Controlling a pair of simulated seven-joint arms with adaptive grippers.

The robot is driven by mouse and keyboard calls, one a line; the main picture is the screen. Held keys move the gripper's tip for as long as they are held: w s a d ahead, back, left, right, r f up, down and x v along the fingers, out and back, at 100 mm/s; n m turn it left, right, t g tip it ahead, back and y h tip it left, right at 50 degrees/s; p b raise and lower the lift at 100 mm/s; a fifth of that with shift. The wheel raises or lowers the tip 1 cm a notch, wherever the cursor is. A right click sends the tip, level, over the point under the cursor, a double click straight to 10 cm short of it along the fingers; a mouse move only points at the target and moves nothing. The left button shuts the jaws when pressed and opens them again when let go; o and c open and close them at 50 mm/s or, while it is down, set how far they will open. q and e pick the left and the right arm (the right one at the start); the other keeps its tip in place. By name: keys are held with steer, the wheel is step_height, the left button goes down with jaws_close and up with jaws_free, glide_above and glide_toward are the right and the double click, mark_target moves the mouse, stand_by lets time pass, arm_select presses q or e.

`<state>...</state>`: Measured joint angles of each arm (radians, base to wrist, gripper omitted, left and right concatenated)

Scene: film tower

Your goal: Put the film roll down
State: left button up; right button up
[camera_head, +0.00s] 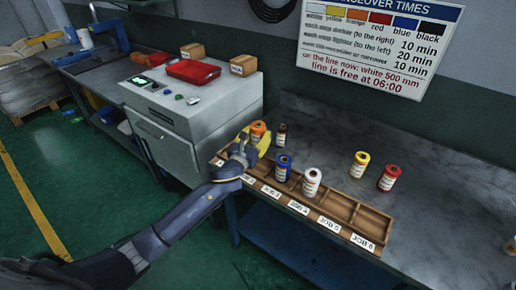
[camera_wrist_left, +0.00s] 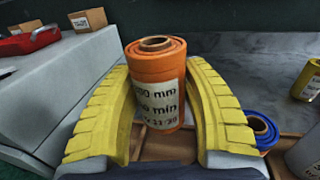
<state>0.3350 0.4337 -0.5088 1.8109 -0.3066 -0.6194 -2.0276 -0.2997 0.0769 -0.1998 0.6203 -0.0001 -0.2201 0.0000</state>
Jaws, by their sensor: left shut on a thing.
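My left gripper (camera_head: 255,143), with yellow fingers, is shut on an orange film roll (camera_head: 258,130). The roll also shows upright between the fingers in the left wrist view (camera_wrist_left: 157,85), its white label facing the camera. It is over the left end of a wooden compartment rack (camera_head: 340,211); whether its base touches the rack is hidden. A blue roll (camera_head: 283,167) and a white roll (camera_head: 311,182) stand in the rack to the right. The blue roll shows beside the right finger in the left wrist view (camera_wrist_left: 263,131). My right gripper is not in view.
A dark roll (camera_head: 281,134), a yellow roll (camera_head: 359,164) and a red roll (camera_head: 389,178) stand on the grey bench (camera_head: 440,190) behind the rack. A grey machine (camera_head: 190,115) with a red tray (camera_head: 193,70) is close on the left. The rack's right compartments look empty.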

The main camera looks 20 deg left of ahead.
arm_select(q)
steer(key=r, duration=0.9)
steer(key=shift+w+a+r, duration=0.1)
steer(key=shift+a+r, duration=0.2)
steer(key=w+a, duration=0.3)
steer(key=a, duration=0.8)
steer(key=f, duration=1.9)
steer(key=shift+w+d+f, duration=0.3)
steer(key=shift+d+f, duration=0.05)
steer(key=shift+d, duration=0.05)
steer(key=shift+f, duration=0.15)
steer(key=o, duration=1.3)
